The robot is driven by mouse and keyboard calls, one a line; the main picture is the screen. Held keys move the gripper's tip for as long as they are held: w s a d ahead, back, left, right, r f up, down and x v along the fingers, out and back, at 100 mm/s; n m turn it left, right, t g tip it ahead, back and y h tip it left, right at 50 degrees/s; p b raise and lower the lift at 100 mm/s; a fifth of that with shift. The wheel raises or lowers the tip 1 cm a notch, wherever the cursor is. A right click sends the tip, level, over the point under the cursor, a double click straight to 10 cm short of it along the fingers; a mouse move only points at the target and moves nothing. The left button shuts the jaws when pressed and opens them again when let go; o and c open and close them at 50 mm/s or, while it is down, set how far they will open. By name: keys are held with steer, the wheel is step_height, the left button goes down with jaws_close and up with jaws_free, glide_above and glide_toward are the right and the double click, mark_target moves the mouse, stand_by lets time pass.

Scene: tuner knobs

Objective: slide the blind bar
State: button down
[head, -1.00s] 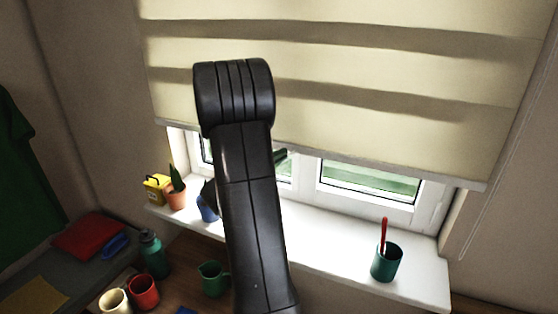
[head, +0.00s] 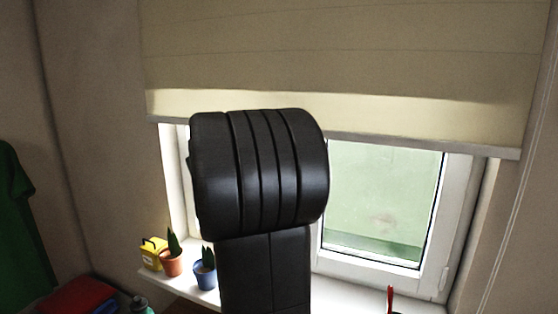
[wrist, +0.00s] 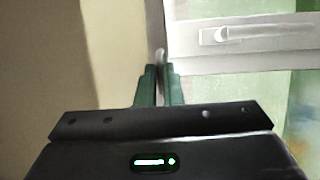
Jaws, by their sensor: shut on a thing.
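The cream blind (head: 330,50) hangs over the upper part of the window. Its pale bar (head: 430,146) runs along its lower edge, sloping slightly down to the right. In the wrist view the blind (wrist: 50,60) fills the left side, and the bar (wrist: 158,30) runs up the picture along its edge. My gripper (wrist: 160,76) has two green fingers, closed on the bar. In the head view my arm hides my gripper and the middle-left stretch of the bar.
Below the bar, the window pane (head: 385,195) and white frame show. A red stick (head: 390,298) shows at the bottom right. A green cloth (head: 18,220) hangs left.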

steer(key=shift+r, duration=0.85)
steer(key=c, duration=1.6)
jaws_free()
steer(key=shift+o, duration=0.2)
steer(key=b+v, duration=0.4)
steer(key=v, duration=1)
steer(key=shift+w+r, duration=0.1)
